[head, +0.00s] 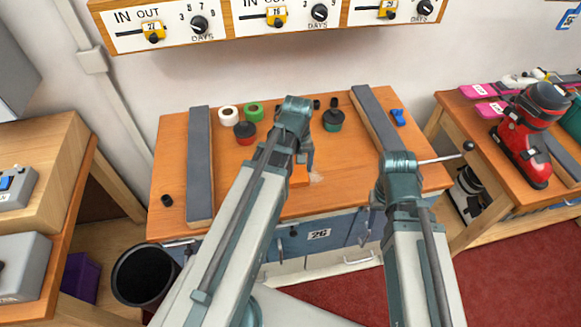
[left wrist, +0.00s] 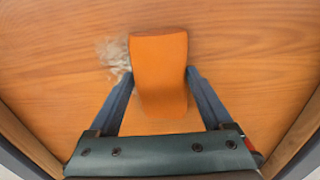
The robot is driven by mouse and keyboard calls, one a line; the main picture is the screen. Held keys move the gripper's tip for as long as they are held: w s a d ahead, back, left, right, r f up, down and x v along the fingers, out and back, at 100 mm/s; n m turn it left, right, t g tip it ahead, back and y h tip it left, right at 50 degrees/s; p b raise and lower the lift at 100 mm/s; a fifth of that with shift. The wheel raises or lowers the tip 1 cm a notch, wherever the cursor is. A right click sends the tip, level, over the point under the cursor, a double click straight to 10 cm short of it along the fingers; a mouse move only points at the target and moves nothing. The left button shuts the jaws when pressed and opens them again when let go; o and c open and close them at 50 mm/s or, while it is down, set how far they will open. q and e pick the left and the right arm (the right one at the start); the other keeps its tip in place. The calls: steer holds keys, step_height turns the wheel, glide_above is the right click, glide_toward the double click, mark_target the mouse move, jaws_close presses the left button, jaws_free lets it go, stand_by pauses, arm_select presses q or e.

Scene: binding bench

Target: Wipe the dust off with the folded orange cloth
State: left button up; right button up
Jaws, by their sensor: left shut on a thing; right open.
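The folded orange cloth (left wrist: 160,70) is between the two blue fingers of my left gripper (left wrist: 158,82), which is shut on it. In the head view the cloth (head: 298,178) shows only partly, behind my left arm, low over the wooden bench top (head: 240,180). I cannot tell whether it touches the wood. A pale grey patch of dust (left wrist: 113,55) lies just left of the cloth in the left wrist view. The dust (head: 317,177) shows right of it in the head view. My right gripper (head: 366,236) is mostly hidden beside its arm, near the bench front, and holds nothing visible.
Two long grey rails (head: 199,160) and (head: 377,120) flank the bench middle. A black bin (head: 144,275) is front left. A lever (head: 440,157) sticks out right.

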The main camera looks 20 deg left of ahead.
mark_target(320, 175)
arm_select(q)
steer(key=shift+w+d+f, duration=0.1)
steer(key=shift+w+d, duration=0.4)
steer(key=shift+d, duration=0.3)
steer(key=shift+w+d, duration=0.45)
steer(key=shift+d, duration=0.3)
steer(key=shift+w+d, duration=0.1)
steer(key=shift+w+d, duration=0.55)
steer(key=shift+d, duration=0.2)
steer(key=shift+w+d, duration=0.5)
steer(key=shift+d, duration=0.2)
steer(key=shift+s+d, duration=0.25)
steer(key=shift+s, duration=0.25)
steer(key=shift+s+d, duration=0.25)
steer(key=shift+s, duration=0.25)
steer(key=shift+f, duration=0.1)
steer(key=shift+a, duration=0.1)
steer(key=shift+s+a, duration=0.5)
steer(key=shift+a, duration=0.25)
steer(key=shift+s+a, duration=0.5)
steer(key=shift+a, duration=0.25)
